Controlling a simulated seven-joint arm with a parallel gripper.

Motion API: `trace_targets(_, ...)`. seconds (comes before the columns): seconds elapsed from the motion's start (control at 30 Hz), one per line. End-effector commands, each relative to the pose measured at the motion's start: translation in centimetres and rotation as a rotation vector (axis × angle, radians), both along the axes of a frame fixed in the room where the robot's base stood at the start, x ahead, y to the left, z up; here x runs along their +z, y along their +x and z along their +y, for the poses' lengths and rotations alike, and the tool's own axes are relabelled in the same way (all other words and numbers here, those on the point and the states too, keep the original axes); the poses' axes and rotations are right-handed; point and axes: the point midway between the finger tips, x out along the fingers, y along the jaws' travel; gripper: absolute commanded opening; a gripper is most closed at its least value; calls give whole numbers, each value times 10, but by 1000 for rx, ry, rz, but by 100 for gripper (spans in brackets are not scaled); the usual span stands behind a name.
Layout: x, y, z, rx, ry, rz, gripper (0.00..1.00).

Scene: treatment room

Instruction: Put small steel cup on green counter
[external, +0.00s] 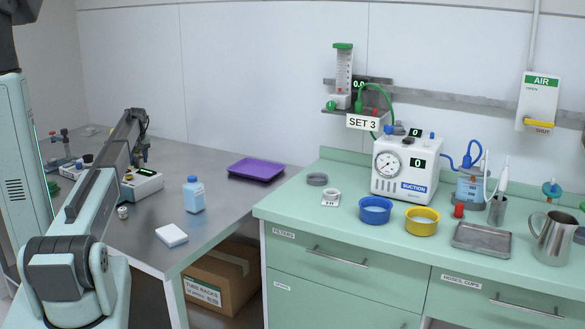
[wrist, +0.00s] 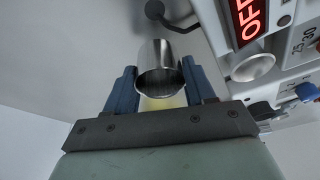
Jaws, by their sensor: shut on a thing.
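A small steel cup (wrist: 158,68) sits between the two blue fingers of my gripper (wrist: 158,72) in the wrist view. The fingers are shut on it, and its open rim faces the camera. In the external view my arm reaches over the left grey table, and its far end is near a white device; the held cup cannot be made out there.
The white device (external: 143,185) shows a red OFF display in the wrist view (wrist: 248,20), close to the cup. A blue bottle (external: 194,195), white block (external: 171,235) and purple tray (external: 256,169) are on the table. Bowls, a suction unit (external: 405,165) and a pitcher (external: 554,238) occupy the counter; its front left is clear.

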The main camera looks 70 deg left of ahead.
Motion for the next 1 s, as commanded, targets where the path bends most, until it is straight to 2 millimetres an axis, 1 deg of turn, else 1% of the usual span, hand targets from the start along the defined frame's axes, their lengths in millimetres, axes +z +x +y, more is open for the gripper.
trace_targets(0.03,-8,0,-1,0,-2,0,20)
trace_targets(0.1,-17,0,-1,0,-2,0,20)
trace_targets(0.17,-21,0,0,0,-1,1,20)
trace_targets(0.57,-24,0,0,0,-1,1,20)
trace_targets(0.6,-24,0,0,0,-1,0,56)
trace_targets(0.83,-24,0,0,0,-1,0,78)
trace_targets(0.87,-24,0,0,0,-1,0,80)
trace_targets(1.0,-24,0,0,0,-1,1,80)
